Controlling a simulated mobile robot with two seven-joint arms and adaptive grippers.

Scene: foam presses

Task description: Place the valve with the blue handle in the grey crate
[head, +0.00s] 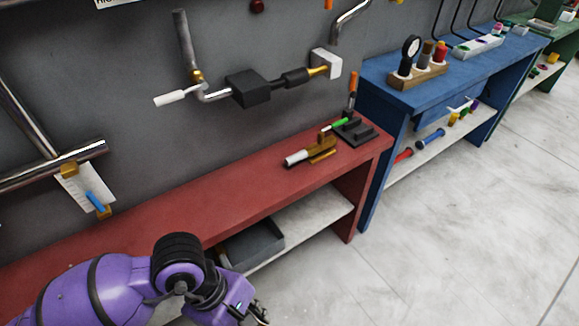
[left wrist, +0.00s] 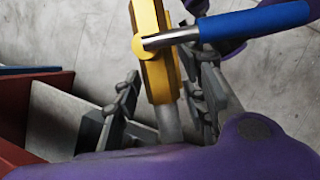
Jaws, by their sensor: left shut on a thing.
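The valve (left wrist: 157,65) has a yellow body, a silver pipe end and a blue handle (left wrist: 255,20) pointing right. In the left wrist view it sits between the two grey fingers of my left gripper (left wrist: 165,85), which is shut on it. In the head view my left gripper (head: 255,312) is at the bottom edge, low in front of the red bench; the valve cannot be made out there. The grey crate (head: 281,240) stands on the lower shelf of the red bench, up and slightly right of the gripper, partly hidden by my arm. My right gripper is not in view.
The red bench (head: 190,222) has an overhanging top above its pale lower shelf (head: 316,216). A brass valve with a white handle (head: 320,150) and a black stand (head: 356,131) are on top. A blue bench (head: 440,92) stands right; the floor in front is clear.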

